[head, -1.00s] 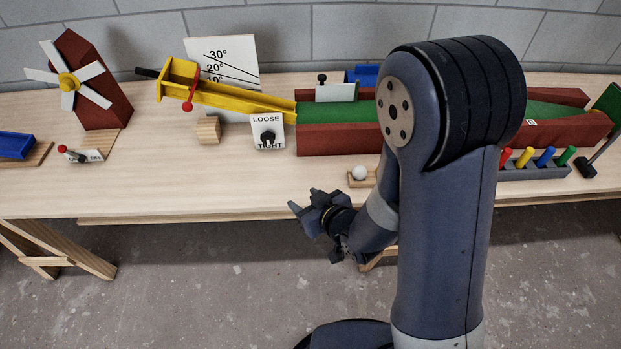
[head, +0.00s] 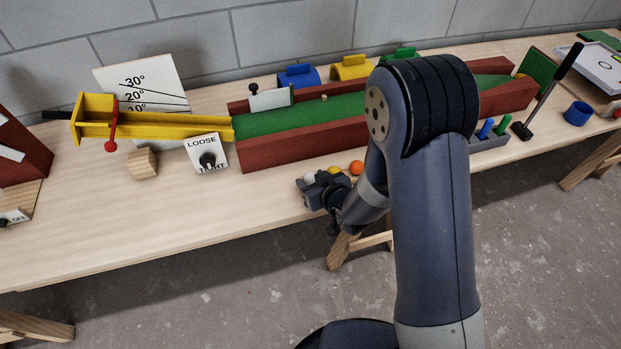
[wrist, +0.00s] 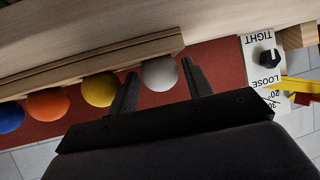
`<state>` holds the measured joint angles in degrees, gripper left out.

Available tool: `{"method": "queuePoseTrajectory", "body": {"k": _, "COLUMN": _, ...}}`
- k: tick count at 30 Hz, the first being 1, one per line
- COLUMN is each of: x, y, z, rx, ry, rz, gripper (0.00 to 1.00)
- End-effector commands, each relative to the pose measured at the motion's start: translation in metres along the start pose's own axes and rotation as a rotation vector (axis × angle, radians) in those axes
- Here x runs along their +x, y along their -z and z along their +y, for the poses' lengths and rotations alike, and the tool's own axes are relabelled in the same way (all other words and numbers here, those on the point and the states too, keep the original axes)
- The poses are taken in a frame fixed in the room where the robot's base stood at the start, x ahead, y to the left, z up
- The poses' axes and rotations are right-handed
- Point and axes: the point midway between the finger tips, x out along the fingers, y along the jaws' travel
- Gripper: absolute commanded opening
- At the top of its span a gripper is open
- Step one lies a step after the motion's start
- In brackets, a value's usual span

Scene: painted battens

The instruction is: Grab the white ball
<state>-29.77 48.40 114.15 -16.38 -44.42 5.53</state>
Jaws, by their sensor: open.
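The white ball (head: 309,177) sits at the end of a row of coloured balls near the table's front edge, by my gripper (head: 312,190). In the wrist view, which is upside down, the white ball (wrist: 160,74) shows between the two dark fingers of my gripper (wrist: 161,68). The fingers are apart, one on each side of the ball. I cannot tell whether either touches it. A wooden strip (wrist: 100,62) lies along the row of balls.
A yellow ball (wrist: 99,90) is close beside one finger; an orange ball (wrist: 48,104) and a blue ball (wrist: 10,117) follow. Behind are the red-sided green lane (head: 310,118), the LOOSE/TIGHT dial (head: 207,157) and a wooden block (head: 142,162).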

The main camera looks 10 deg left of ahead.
Motion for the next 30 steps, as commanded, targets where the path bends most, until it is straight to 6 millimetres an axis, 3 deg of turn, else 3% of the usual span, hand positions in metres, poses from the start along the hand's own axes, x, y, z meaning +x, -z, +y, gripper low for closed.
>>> {"method": "queuePoseTrajectory", "body": {"k": 3, "x": 0.0, "y": 0.0, "z": 0.0, "rx": 0.0, "ry": 0.0, "rz": 0.0, "gripper": 0.47}}
{"method": "queuePoseTrajectory", "body": {"k": 15, "x": -0.001, "y": 0.0, "z": 0.0, "rx": 0.0, "ry": 0.0, "rz": 0.001, "gripper": 0.15}}
{"method": "queuePoseTrajectory", "body": {"k": 23, "x": -0.002, "y": 0.003, "z": 0.0, "rx": 0.0, "ry": 0.0, "rz": 0.002, "gripper": 0.15}}
{"method": "queuePoseTrajectory", "body": {"k": 30, "x": -0.016, "y": 0.031, "z": 0.0, "rx": -0.002, "ry": -0.001, "rz": 0.007, "gripper": 0.15}}
